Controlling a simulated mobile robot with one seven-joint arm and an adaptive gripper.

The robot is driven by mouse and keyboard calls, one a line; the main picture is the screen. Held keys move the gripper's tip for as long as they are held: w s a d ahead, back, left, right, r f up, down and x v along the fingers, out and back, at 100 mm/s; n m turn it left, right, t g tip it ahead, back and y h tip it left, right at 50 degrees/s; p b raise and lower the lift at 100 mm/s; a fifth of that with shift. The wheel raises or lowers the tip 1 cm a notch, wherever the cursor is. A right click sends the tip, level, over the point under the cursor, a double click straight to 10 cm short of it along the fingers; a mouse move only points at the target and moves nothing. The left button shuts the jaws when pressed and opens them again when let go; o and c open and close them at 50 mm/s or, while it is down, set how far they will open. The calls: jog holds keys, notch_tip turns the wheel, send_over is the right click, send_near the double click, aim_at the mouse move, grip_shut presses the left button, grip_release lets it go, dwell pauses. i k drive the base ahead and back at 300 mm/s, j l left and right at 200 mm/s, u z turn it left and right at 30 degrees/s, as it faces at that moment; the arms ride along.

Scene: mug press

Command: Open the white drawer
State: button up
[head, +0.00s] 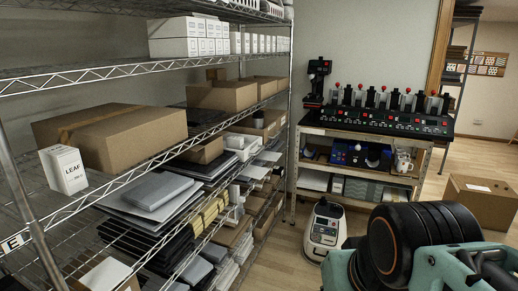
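I cannot make out a clear white drawer in the head view. A pale box-like front (313,180) sits at the left of the low shelf under the mug press bench (300,131); I cannot tell whether it is a drawer. Part of my teal and black arm fills the bottom right corner and hides the floor there. I cannot make out my gripper's fingertips in this view.
A wire rack (110,72) with cartons and stacked goods runs along the left. A row of presses (385,112) stands on the bench. A white wheeled machine (324,232) stands on the floor before it. A cardboard box (480,205) is at the right.

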aim_at(253, 144)
jog(key=i+l, duration=0.25)
jog(key=i, duration=0.2)
jog(key=i+l, duration=0.3)
jog(key=i, duration=0.15)
jog(key=i+l, duration=0.25)
jog(key=i, duration=0.2)
jog(key=i+l+z, duration=0.1)
jog(key=i+l, duration=0.15)
jog(key=i, duration=0.2)
jog(key=i+j, duration=0.25)
jog(key=i, duration=0.15)
jog(key=i+j, duration=0.25)
jog(key=i, duration=0.2)
